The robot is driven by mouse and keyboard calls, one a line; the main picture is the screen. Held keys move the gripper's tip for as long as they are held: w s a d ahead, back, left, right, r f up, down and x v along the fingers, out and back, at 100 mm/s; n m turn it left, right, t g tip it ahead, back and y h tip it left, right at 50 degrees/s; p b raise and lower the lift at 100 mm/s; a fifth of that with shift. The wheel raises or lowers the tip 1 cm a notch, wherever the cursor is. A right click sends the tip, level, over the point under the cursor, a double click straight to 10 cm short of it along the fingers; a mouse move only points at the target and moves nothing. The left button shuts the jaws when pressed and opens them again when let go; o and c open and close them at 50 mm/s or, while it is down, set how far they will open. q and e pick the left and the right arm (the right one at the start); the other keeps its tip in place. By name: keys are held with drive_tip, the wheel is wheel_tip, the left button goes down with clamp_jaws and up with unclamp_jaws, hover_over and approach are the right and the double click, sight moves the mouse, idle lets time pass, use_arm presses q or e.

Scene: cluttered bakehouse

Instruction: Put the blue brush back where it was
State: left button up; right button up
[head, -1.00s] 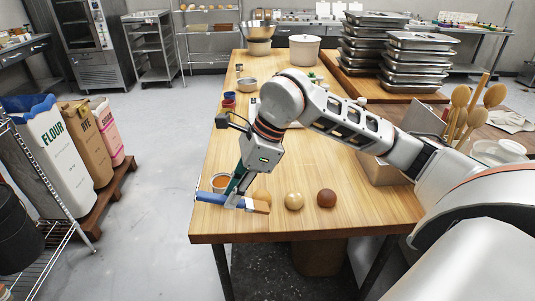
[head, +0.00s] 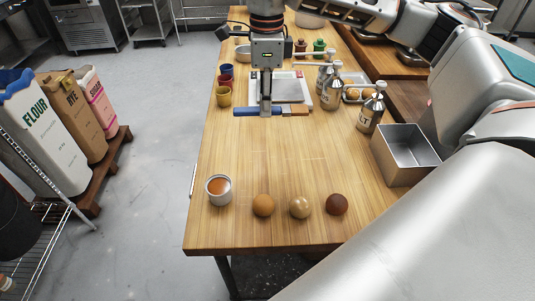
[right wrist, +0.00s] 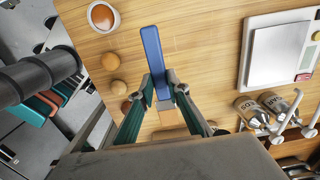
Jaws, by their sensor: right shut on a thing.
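My right gripper (head: 266,103) is shut on the blue brush (head: 245,111) and holds it above the wooden table, on the near side of the white scale (head: 265,88) as the head view shows it. The brush has a blue handle pointing left and a wood-coloured end to the right. In the right wrist view the blue handle (right wrist: 151,50) sticks out between the fingertips (right wrist: 162,85). Its other end is partly hidden by the gripper. I cannot tell its exact height above the table. My left gripper is not in view.
A cup of orange filling (head: 218,189) and three balls (head: 300,207) stand near the table's front edge. Small coloured pots (head: 223,96) line the left edge. Bottles (head: 371,110) and a square metal tin (head: 394,170) stand to the right. The table's middle is clear.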

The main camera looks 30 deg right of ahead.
sight(265, 164)
wheel_tip(265, 164, down, 18)
drive_tip(key=shift+r, duration=0.1)
idle(0.4)
drive_tip(key=o, duration=0.9)
drive_tip(key=shift+o, duration=0.2)
wheel_tip(265, 164, up, 12)
drive_tip(key=shift+s, duration=0.1)
idle(0.3)
